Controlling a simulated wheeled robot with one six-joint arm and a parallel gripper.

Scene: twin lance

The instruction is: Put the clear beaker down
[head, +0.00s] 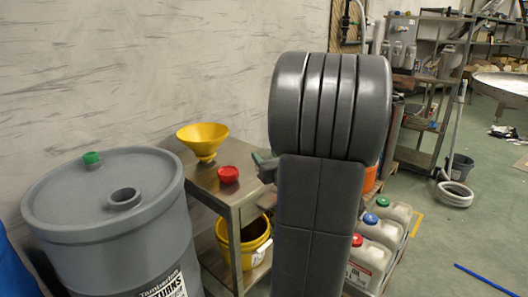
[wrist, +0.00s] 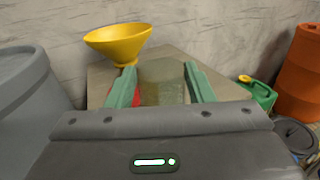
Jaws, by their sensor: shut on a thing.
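The clear beaker (wrist: 162,82) shows in the wrist view as a see-through, faintly yellowish shape between my gripper's green fingers. My gripper (wrist: 160,72) is shut on it, one finger on each side. The steel table (wrist: 98,76) lies beneath and behind the beaker. I cannot tell whether the beaker's base touches the tabletop. In the head view my arm hides the beaker, and only a green fingertip and a dark part of my gripper show beside the table (head: 236,186).
A yellow funnel (head: 203,140) and a red object (head: 228,174) stand on the table, left of my gripper. A grey drum (head: 105,215) is at the left. A yellow bucket (head: 250,243) sits below the tabletop. Several jugs (head: 372,262) stand at the right. A wall is behind.

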